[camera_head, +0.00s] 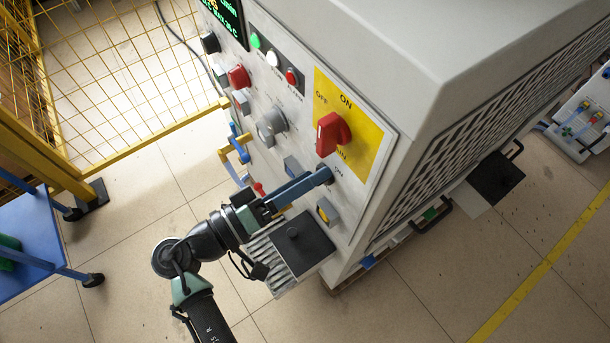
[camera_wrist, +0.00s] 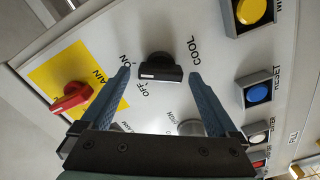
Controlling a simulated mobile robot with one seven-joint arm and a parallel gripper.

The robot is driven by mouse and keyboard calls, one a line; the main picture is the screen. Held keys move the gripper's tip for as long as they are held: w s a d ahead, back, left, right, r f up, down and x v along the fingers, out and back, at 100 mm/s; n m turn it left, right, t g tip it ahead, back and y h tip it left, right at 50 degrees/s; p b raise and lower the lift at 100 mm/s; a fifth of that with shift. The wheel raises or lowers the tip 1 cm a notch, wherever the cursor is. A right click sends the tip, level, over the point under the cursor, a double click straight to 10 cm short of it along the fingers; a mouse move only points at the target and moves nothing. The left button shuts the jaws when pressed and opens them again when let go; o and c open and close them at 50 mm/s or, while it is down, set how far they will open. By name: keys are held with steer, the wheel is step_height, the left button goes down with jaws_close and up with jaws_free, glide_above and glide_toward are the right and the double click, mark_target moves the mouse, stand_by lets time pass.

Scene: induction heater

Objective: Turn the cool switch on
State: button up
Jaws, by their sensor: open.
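The cool switch (camera_wrist: 158,68) is a black rotary knob on the panel, under the COOL label, with ON and OFF marked beside it in the wrist view. Its white-marked end faces my gripper (camera_wrist: 160,76). My gripper is open, with one blue-grey finger on each side of the knob and visible gaps between. I cannot tell how deep the fingertips reach around it.
A yellow mesh fence (camera_head: 110,75) and a blue cart (camera_head: 35,245) stand to the left.

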steer(key=c, duration=1.4)
steer(key=n+p, duration=0.3)
steer(key=n, duration=0.1)
steer(key=shift+f, duration=0.15)
steer(key=o, duration=1.4)
steer(key=shift+a, duration=0.1)
